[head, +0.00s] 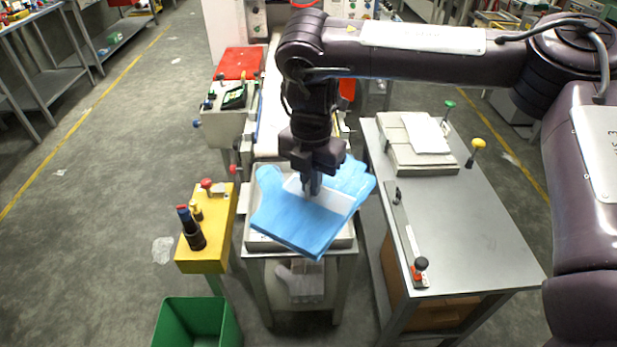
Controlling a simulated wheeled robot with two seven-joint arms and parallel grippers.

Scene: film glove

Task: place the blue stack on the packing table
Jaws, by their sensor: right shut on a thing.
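The blue stack (292,222) is a flat pile of light blue film gloves with a white band (335,199) across it. My right gripper (311,190) reaches down onto the stack from above and is shut on it at the white band. The stack is tilted over a pale metal tray (256,243); whether it touches the tray I cannot tell. The packing table (470,235), grey-topped, stands to the right of the stack. My left gripper is not in view.
On the packing table are a pale box with white sheets (427,133), a sealing bar with a red-black knob (419,268), and green (449,105) and yellow (478,143) knobs. Its front right top is bare. A yellow stand (207,250) and green bin (195,318) are left.

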